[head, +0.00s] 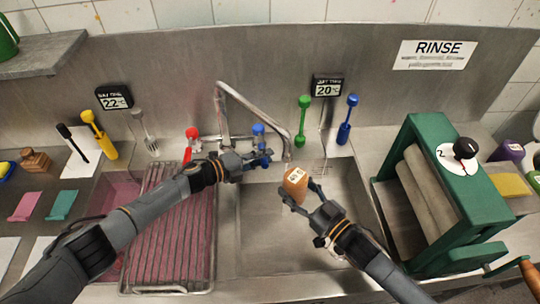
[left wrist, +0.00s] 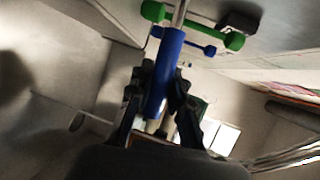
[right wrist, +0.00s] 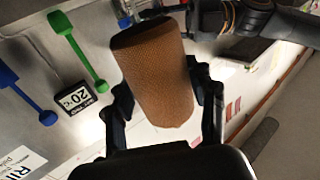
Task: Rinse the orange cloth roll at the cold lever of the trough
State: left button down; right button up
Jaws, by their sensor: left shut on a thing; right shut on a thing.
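The orange cloth roll (head: 296,180), with a pale printed end, is held by my right gripper (head: 301,193) over the trough (head: 262,240), just below and beside the spout tip. The right wrist view shows the roll (right wrist: 155,75) between both fingers. My left gripper (head: 261,161) is shut on the blue cold lever (head: 259,130) at the tap (head: 250,102). In the left wrist view the blue handle (left wrist: 166,68) lies between the fingers. The red lever (head: 192,133) stands to the left, untouched. I cannot make out any water from the spout.
A wire rack (head: 165,235) covers the left basin under my left arm. A green wringer (head: 450,195) with rollers stands right of the trough. Green (head: 302,120) and blue (head: 347,120) tools lean at the back wall beside a 20-degree display (head: 328,87).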

pick_arm(q)
jog(key=shift+a+m+g+h, duration=0.3)
jog(key=shift+a+m+g, duration=0.2)
jog(key=shift+g, duration=0.1)
jog(key=c, duration=1.2)
grip_release()
jog(key=shift+r, duration=0.1)
